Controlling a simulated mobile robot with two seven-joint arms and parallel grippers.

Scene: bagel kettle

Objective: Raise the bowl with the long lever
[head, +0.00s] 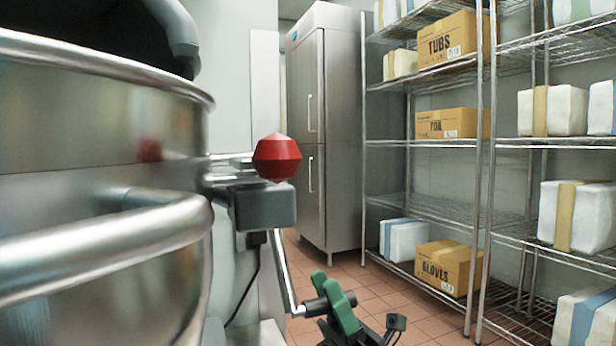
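The large steel mixer bowl (95,130) fills the left of the head view, close to me, with a thick steel bar (110,245) across its front. To its right, a thin metal lever (284,272) hangs down from beside a grey housing (263,205) and ends in a black grip (314,306). My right gripper (342,303), with green fingers, is at the end of this grip and appears to touch it. I cannot tell whether its fingers are closed around the grip. A red knob (277,158) sits above the housing. My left gripper is not in view.
A steel refrigerator (325,130) stands at the back. Wire shelves (440,145) with cardboard boxes and wrapped white packs line the right side. Tiled floor (375,290) is open between the mixer and the shelves. A black cable (245,290) hangs below the housing.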

